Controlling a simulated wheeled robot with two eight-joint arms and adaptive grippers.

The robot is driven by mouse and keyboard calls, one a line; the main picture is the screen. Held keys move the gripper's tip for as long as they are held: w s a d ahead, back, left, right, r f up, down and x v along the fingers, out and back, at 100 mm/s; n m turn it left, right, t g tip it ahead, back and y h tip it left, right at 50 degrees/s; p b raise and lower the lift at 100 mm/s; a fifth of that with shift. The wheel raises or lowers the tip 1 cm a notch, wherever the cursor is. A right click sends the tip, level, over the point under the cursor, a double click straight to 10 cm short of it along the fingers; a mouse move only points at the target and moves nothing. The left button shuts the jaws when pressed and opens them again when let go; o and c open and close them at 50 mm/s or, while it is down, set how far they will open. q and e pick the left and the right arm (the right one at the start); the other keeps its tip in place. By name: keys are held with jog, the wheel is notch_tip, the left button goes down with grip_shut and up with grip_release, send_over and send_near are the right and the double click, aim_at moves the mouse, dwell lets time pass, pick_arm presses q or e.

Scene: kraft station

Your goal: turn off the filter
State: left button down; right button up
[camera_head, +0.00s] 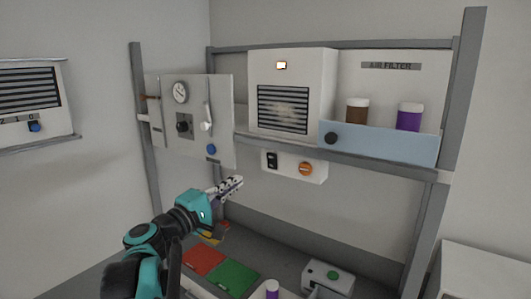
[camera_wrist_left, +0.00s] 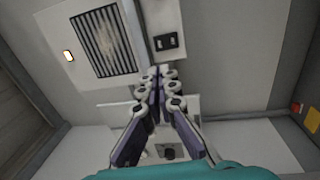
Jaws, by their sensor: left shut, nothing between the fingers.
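The filter (camera_head: 292,92) is a white box with a dark grille on the shelf, and its small indicator light (camera_head: 281,65) glows. A label reading "AIR FILTER" (camera_head: 390,65) is on the panel to its right. Below the shelf is a white control box (camera_head: 290,176) with a black rocker switch (camera_head: 272,160) and an orange knob (camera_head: 305,169). My left gripper (camera_head: 239,182) is shut and empty, below and left of the switch, apart from it. In the left wrist view the closed fingers (camera_wrist_left: 158,74) point toward the switch (camera_wrist_left: 166,42), with the filter (camera_wrist_left: 130,74) at upper left. My right gripper is out of view.
A panel (camera_head: 222,120) with a gauge, knob and lever stands left of the filter. A blue bin (camera_head: 370,148) holds a brown jar and a purple jar. Red (camera_head: 203,260) and green (camera_head: 236,278) mats and a white device (camera_head: 330,277) lie below on the bench.

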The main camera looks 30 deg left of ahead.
aim_at(271, 156)
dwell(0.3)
pick_arm(q)
jog(key=w, duration=0.4)
jog(key=w+r+p, duration=0.1)
jog(key=w, duration=0.4)
jog(key=w+d, duration=0.1)
jog(key=w, duration=0.4)
jog(key=shift+r+p, duration=0.3)
jog(key=shift+s+d, duration=0.1)
jog(key=shift+w+r, duration=0.3)
jog(key=shift+w, duration=0.1)
jog(key=shift+f, duration=0.1)
jog(key=shift+s, duration=0.15)
